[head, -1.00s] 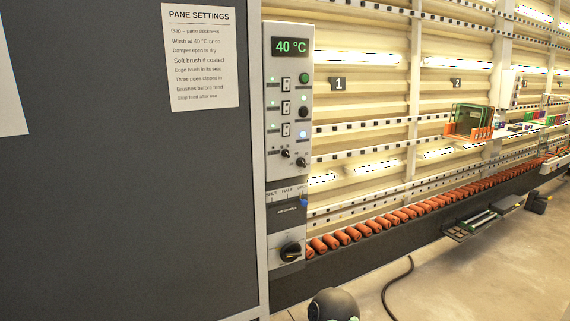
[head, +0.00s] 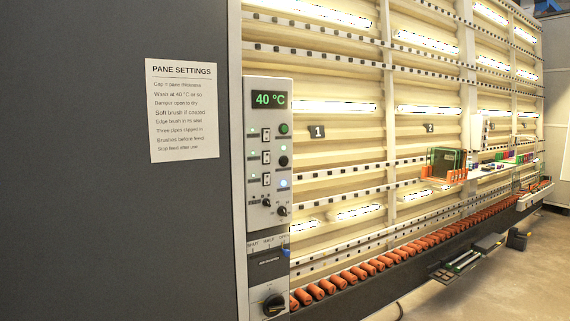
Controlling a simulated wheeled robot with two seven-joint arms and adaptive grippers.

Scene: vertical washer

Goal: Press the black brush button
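The black brush button (head: 284,161) is a round dark button on the grey control panel (head: 256,205). It sits below a green button (head: 284,129) and above a pale, bluish-white lit button (head: 283,183). Small switches with green lights stand to the left of these buttons. Nothing covers the black button. Neither of my grippers shows in the head view.
A display (head: 270,99) reads 40 °C above the buttons. Small knobs (head: 266,202) and a large black knob (head: 273,304) are lower down. A dark wall with a settings sheet (head: 182,110) stands left; orange rollers (head: 345,277) run right. Floor shows at lower right.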

